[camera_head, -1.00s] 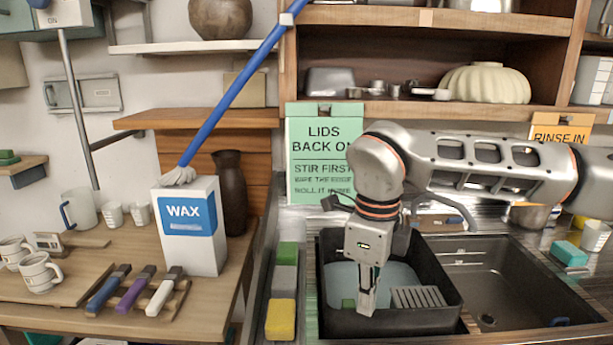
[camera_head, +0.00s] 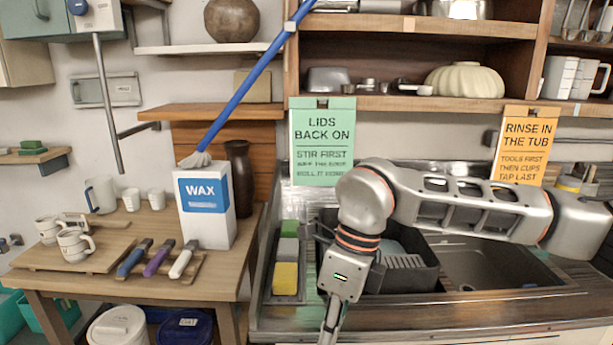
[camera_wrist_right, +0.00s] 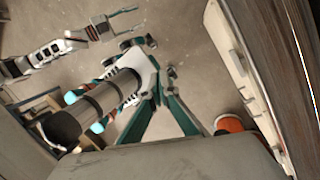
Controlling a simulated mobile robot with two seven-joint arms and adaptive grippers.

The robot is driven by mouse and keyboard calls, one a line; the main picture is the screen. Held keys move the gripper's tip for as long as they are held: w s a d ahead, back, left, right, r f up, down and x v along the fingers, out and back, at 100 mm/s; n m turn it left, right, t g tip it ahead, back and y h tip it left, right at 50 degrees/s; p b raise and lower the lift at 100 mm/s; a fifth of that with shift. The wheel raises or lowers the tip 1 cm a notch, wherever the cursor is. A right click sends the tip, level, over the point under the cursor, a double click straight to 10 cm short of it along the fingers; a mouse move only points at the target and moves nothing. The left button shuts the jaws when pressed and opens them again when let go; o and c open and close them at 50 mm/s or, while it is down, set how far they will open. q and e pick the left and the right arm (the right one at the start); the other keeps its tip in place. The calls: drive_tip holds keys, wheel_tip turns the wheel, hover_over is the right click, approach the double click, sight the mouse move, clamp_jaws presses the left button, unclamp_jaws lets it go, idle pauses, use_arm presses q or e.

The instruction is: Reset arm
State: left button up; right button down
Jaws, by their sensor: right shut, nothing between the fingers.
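My right gripper (camera_head: 331,328) is shut and empty. It points down in front of the sink counter, and its tips reach the bottom edge of the head view. My right arm comes in from the right, across the black tub (camera_head: 415,270) and the sink. In the right wrist view, an arm of mine with what looks like a gripper at its end (camera_wrist_right: 112,25) shows at the upper left. My left gripper is not in the head view.
The metal counter's front edge (camera_head: 450,338) lies close to my right gripper. A tray (camera_head: 270,282) of sponges stands left of the tub. The wooden table (camera_head: 215,285) holds the wax box (camera_head: 207,225), mugs and brushes. Lidded buckets (camera_head: 118,328) stand below. An orange-and-white bucket (camera_wrist_right: 228,126) shows in the wrist view.

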drive_tip(key=s+a+r+g+y, duration=0.1)
drive_tip(key=s+a+g+y, duration=0.4)
drive_tip(key=s+a+y, duration=0.55)
drive_tip(key=a+r+m+y, duration=0.6)
drive_tip(key=a+r, duration=0.1)
drive_tip(key=w+d+f+m+t+h, duration=0.1)
drive_tip(key=w+d+f+m+t, duration=0.45)
drive_tip(key=w+m+t, duration=0.45)
drive_tip(key=w+d+f+m+t+h, duration=0.1)
drive_tip(key=w+d+f+m+t, duration=0.4)
drive_tip(key=m+t, duration=0.8)
drive_tip(key=s+d+f+m+h, duration=0.2)
drive_tip(key=d+f+m+h, duration=1)
drive_tip(key=f, duration=0.6)
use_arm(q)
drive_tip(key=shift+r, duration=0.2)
use_arm(e)
drive_tip(key=s+d+f+m+g+h, duration=0.1)
drive_tip(key=s+d+f+g, duration=0.1)
drive_tip(key=s+d+f, duration=0.4)
drive_tip(key=s+d+f+m+g+h, duration=0.1)
drive_tip(key=s+d+f, duration=0.4)
drive_tip(key=f, duration=0.5)
drive_tip(key=shift+s+d+f+m+g, duration=0.25)
drive_tip(key=shift+s+d+m+g, duration=0.15)
drive_tip(key=shift+s+m+g, duration=0.55)
